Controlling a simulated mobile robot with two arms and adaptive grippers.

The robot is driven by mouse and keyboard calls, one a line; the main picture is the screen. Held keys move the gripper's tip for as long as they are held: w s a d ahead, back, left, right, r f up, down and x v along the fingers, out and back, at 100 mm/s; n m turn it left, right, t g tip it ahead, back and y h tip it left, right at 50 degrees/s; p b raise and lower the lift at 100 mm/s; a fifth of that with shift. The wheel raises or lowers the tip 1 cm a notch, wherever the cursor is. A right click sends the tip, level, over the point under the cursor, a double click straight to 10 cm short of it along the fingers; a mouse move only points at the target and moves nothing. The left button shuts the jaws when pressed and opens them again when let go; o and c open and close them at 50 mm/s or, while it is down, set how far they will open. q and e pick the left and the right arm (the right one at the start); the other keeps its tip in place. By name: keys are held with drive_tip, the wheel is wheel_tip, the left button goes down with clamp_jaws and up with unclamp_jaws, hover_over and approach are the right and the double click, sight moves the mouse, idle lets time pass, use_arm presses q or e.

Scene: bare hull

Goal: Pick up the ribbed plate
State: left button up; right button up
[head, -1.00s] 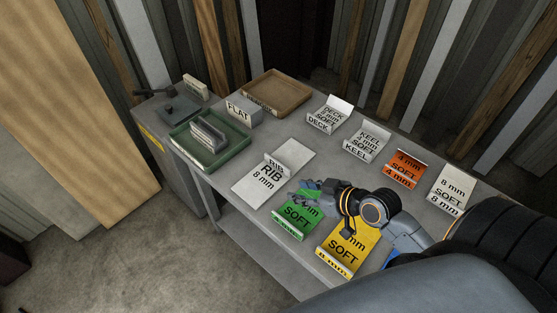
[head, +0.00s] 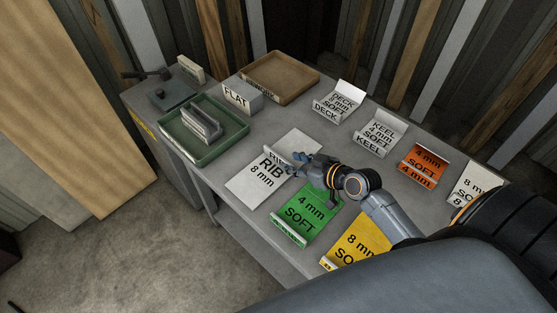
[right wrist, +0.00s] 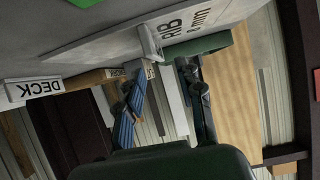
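The ribbed plate (head: 246,186) is a flat white sheet marked "RIB 8 mm" lying on the grey table, with a low upright strip across its middle. My right gripper (head: 299,165) is at the right end of that strip, fingers toward it. In the right wrist view, the plate's raised strip (right wrist: 150,42) is just ahead of the fingertips. The gripper (right wrist: 166,75) shows a gap between its fingers and holds nothing; whether a finger touches the plate I cannot tell. My left gripper is out of view.
Green (head: 307,214) and yellow (head: 358,242) plates lie close by, under and beside my right arm. The green tray (head: 236,137) holds grey plates. Beyond are a "FLAT" block (head: 241,97), a brown tray (head: 296,70), and DECK (head: 340,103), KEEL (head: 380,133) and orange (head: 425,164) plates.

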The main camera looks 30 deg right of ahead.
sight(279, 155)
drive_tip(key=x, duration=0.2)
drive_tip(key=shift+w+f, duration=0.15)
drive_tip(key=shift+w, duration=0.15)
drive_tip(key=shift+w+p, duration=0.25)
drive_tip(key=shift+p, duration=0.05)
drive_tip(key=shift+p+x, duration=0.6)
drive_tip(key=shift+x, duration=1.8)
drive_tip(key=shift+s+d, duration=0.1)
clamp_jaws()
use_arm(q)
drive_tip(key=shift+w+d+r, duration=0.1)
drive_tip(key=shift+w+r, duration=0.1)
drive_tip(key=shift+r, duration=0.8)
